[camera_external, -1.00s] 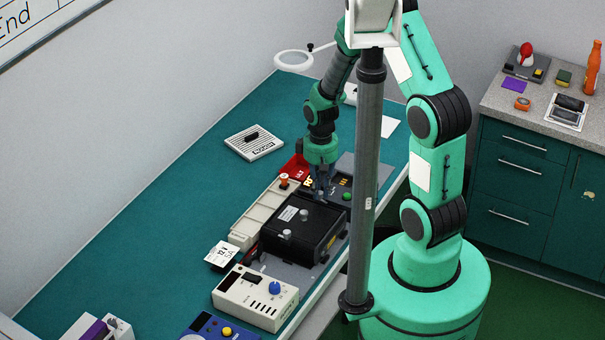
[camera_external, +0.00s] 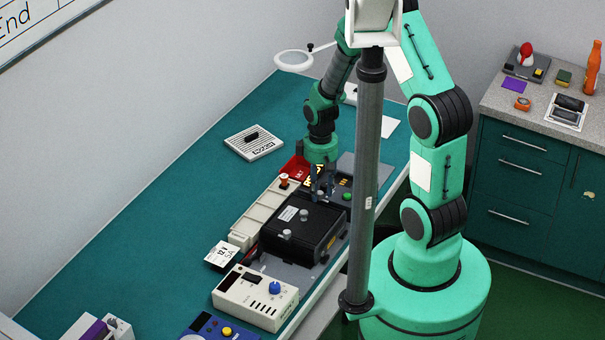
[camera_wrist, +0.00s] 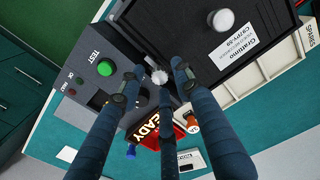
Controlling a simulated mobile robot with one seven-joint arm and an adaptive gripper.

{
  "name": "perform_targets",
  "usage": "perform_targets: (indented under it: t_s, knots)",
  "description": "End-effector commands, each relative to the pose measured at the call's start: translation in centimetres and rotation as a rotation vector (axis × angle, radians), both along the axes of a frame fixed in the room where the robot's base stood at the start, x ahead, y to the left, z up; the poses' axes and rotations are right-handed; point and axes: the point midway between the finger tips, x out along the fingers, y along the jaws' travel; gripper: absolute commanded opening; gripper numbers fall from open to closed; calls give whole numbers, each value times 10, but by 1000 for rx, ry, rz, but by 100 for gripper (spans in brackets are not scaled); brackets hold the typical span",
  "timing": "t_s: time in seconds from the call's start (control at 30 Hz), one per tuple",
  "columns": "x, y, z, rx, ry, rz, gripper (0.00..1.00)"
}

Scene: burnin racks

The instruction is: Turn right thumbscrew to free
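In the wrist view a small silvery knurled thumbscrew (camera_wrist: 159,77) sits by the edge of the black unit (camera_wrist: 258,72), beside the grey test panel. My gripper (camera_wrist: 158,82) has its fingers spread around this thumbscrew, with visible gaps and no clear contact. In the external view my gripper (camera_external: 323,190) points down at the far end of the black unit (camera_external: 310,245); the thumbscrew is hidden there. A larger pale knob (camera_wrist: 222,20) stands on the unit's top near a white label. Two knobs, one far (camera_external: 304,214) and one near (camera_external: 287,233), show externally.
A green button (camera_wrist: 105,67) is on the panel beside the fingers. A cream instrument (camera_external: 255,298) is at the near end. The bench left of the unit (camera_external: 160,225) is mostly clear.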

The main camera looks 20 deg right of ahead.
Motion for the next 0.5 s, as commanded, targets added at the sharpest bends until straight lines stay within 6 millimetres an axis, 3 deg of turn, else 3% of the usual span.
perform_targets:
  t_s: [0.5]
  knots:
    - [-1, 0, 9, -1, 1, 0, 35]
